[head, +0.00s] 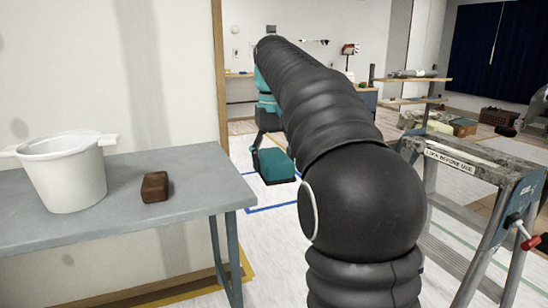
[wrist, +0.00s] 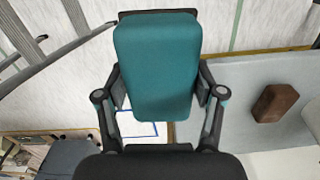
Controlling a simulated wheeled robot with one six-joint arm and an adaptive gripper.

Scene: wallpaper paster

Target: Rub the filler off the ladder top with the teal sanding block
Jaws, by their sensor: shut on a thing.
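The teal sanding block (head: 275,166) is held in my gripper (head: 262,147), in the air over the floor between the table and the ladder. In the wrist view the block (wrist: 155,62) fills the middle, with my gripper's fingers (wrist: 160,90) closed along its two sides. The ladder (head: 462,162) stands at the right in the head view, its speckled grey top bearing a "LOCK BEFORE USE" label. I cannot make out a separate patch of filler on it. The block is well apart from the ladder. Ladder rails (wrist: 40,62) show at upper left in the wrist view.
A grey-blue table (head: 120,219) at left holds a white bucket (head: 68,180) and a brown block (head: 155,187), also in the wrist view (wrist: 275,102). A red-handled clamp (head: 528,236) sits on the ladder's right side. Shelves and boxes stand farther back. My arm hides the middle.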

